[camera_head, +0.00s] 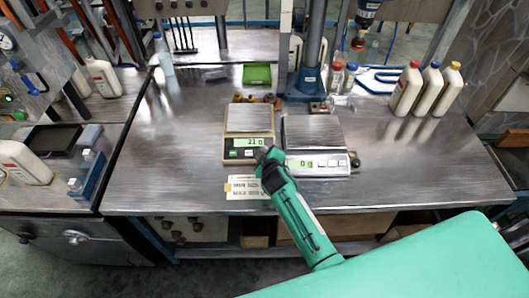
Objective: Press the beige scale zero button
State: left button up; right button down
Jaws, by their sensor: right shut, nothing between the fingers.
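The beige scale (229,144) stands on the metal table with a flat, empty-looking weighing plate (249,118). Its green display reads about 21 g, and small buttons sit on its front panel below the display. My right gripper (265,153) is shut and empty, with its dark tip at the right end of the beige scale's front panel, covering part of it. I cannot tell whether the tip touches the scale. My left gripper is not in view.
A grey scale (316,135) reading 0 g stands close on the right. A paper label (243,187) lies in front. White bottles with coloured caps (431,89) stand back right, and a green tray (257,75) lies behind. The table's left side is clear.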

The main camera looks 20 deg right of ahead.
jog(key=shift+f, duration=0.15)
jog(key=shift+w+f, duration=0.15)
jog(key=shift+f, duration=0.1)
jog(key=shift+w+f+b, duration=0.1)
jog(key=shift+f+b, duration=0.3)
jog(key=shift+b, duration=0.2)
dwell(0.4)
dwell(0.4)
jog(key=shift+s+r+p, duration=0.3)
jog(key=shift+r+p, duration=0.5)
jog(key=r+p, duration=0.1)
jog(key=s+r+p, duration=0.1)
jog(key=r+p, duration=0.2)
jog(key=shift+s+a+r+p, duration=0.25)
jog(key=shift+s+r+p, duration=0.1)
jog(key=shift+p, duration=0.05)
